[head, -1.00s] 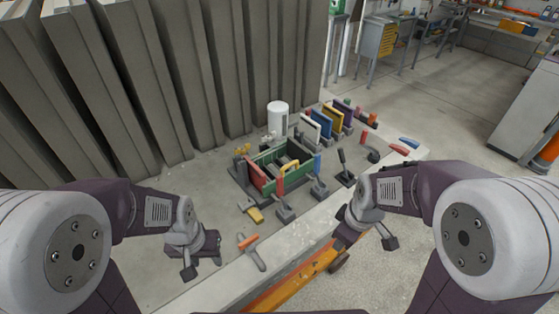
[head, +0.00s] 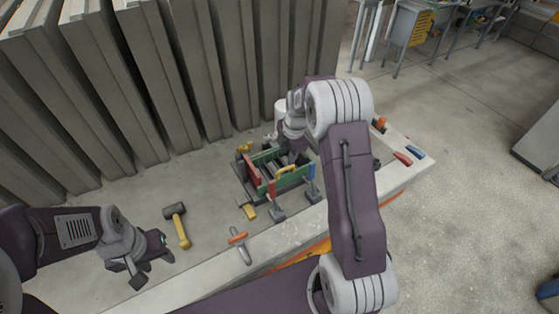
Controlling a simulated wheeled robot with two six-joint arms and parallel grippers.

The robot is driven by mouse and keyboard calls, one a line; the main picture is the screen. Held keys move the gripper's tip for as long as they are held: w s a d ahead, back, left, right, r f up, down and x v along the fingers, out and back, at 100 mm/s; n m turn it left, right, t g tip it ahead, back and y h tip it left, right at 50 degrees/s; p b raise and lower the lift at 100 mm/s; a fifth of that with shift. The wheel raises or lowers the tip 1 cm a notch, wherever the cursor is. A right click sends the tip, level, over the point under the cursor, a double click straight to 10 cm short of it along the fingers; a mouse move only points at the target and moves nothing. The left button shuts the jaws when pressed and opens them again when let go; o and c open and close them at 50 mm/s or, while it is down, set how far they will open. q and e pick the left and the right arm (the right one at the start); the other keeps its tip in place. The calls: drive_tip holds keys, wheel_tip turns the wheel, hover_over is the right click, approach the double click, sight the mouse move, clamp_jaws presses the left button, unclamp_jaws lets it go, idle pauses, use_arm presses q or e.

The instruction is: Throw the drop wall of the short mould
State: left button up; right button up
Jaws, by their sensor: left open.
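The small mould (head: 264,187) sits on the bench with green long walls, a red end wall (head: 252,172) on its left and a blue end piece (head: 311,171) on its right. A yellow handle (head: 287,170) stands at its near green wall. I cannot tell for sure which wall is the drop wall. My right gripper (head: 291,150) is over the back of the mould; its fingers are mostly hidden against the mould and my arm, so contact is unclear. My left gripper (head: 152,262) is open and empty over the bench, well left of the mould.
A hammer (head: 180,228) and an orange-handled tool (head: 239,246) lie between my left gripper and the mould. A yellow-handled piece (head: 248,210) lies before the mould. Grey slabs (head: 185,70) line the back.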

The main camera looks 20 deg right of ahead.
sight(285, 169)
drive_tip(key=f+p, duration=0.1)
drive_tip(key=f, duration=0.1)
drive_tip(key=w+f, duration=0.1)
drive_tip(key=f, duration=0.2)
drive_tip(key=f+p, duration=0.1)
drive_tip(key=f, duration=0.2)
drive_tip(key=shift+w+p, duration=0.3)
drive_tip(key=shift+p, duration=0.05)
drive_tip(key=shift+w+f, duration=0.1)
drive_tip(key=shift+f, duration=0.45)
clamp_jaws()
idle(0.4)
